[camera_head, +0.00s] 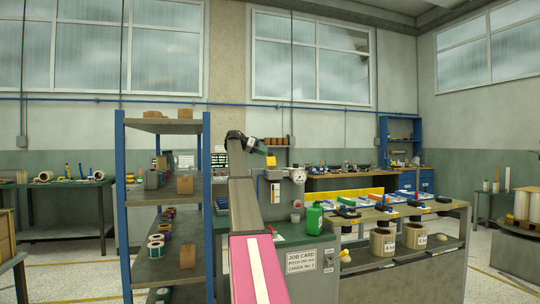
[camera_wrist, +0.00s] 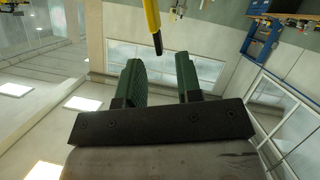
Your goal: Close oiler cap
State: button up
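My gripper (camera_wrist: 159,72) shows two green ridged fingers standing apart in the wrist view, with nothing between them. In the head view, its dark end (camera_head: 237,140) is at the top of my raised arm, small and partly unclear. I cannot pick out the oiler cap for sure. A pale grey machine head (camera_head: 297,174) with a round face stands just right of my arm, above the bench. A green bottle (camera_head: 314,220) stands below it. My arm hides part of the bench behind it.
A blue-post shelf rack (camera_head: 122,205) with boxes and rolls stands close on the left. A grey cabinet bench (camera_head: 410,262) with trays and spools extends right. A job card (camera_head: 301,260) is on the front panel. A yellow bar (camera_wrist: 153,22) hangs beyond the fingers in the wrist view.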

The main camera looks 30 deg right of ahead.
aim_at(271, 159)
jog(key=x, duration=0.4)
jog(key=shift+d+f, duration=0.15)
jog(key=shift+d, duration=0.05)
grip_shut()
jog(key=shift+s, duration=0.1)
